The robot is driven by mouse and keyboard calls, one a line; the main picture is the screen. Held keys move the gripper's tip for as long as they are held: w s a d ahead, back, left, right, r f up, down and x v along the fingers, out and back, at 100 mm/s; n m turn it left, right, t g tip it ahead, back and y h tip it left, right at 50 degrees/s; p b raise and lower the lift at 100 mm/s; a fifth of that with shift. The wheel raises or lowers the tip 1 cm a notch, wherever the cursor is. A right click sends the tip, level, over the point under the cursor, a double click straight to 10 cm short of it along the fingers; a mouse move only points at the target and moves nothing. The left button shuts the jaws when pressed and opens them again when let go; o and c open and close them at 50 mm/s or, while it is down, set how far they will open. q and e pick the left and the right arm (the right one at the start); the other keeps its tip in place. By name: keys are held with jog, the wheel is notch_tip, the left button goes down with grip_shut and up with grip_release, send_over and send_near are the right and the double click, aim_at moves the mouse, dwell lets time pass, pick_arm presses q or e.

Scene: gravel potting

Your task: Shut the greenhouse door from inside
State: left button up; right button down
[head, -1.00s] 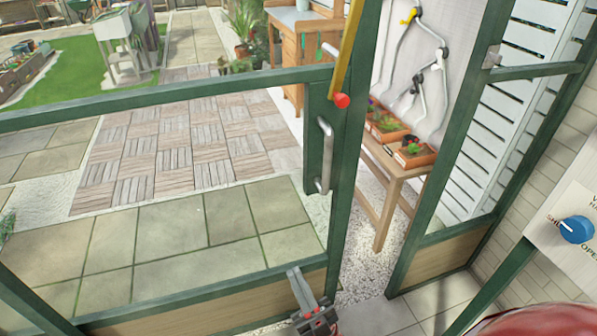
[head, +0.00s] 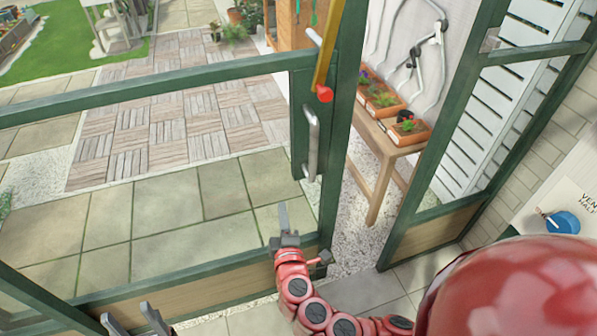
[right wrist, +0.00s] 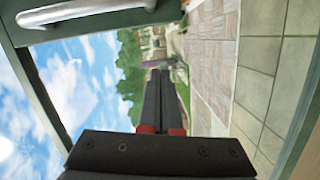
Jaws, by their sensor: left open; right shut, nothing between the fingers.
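The green-framed glass door (head: 342,150) stands ajar, with a gap between its free edge and the green door post (head: 440,155). Its grey bar handle (head: 311,145) is upright near that edge; the handle also shows at the top left of the right wrist view (right wrist: 85,14). My right gripper (head: 282,215) is shut and empty, in front of the lower part of the door, below and left of the handle. Its closed fingers (right wrist: 158,78) point past the handle in the right wrist view. My left gripper (head: 133,318) is open and empty at the bottom edge, away from the door.
A yellow bar with a red end (head: 324,94) is above the handle. A wooden bench (head: 375,150) with potted plants stands beyond the gap. A panel with a blue knob (head: 562,222) is at right. Paving and gravel lie outside.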

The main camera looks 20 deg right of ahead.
jog(key=shift+m+h, duration=0.3)
jog(key=shift+h, duration=0.3)
jog(key=w+d+p, duration=0.1)
jog(key=w+d, duration=0.1)
jog(key=w, duration=0.1)
jog(key=w+d+p, duration=0.3)
jog(key=w+d, duration=0.2)
jog(key=shift+w+d+r, duration=0.1)
jog(key=shift+w+r, duration=0.2)
jog(key=shift+w, duration=0.05)
jog(key=shift+s+d+f+p, duration=0.1)
jog(key=shift+d+f+p, duration=0.05)
jog(key=shift+d+p, duration=0.3)
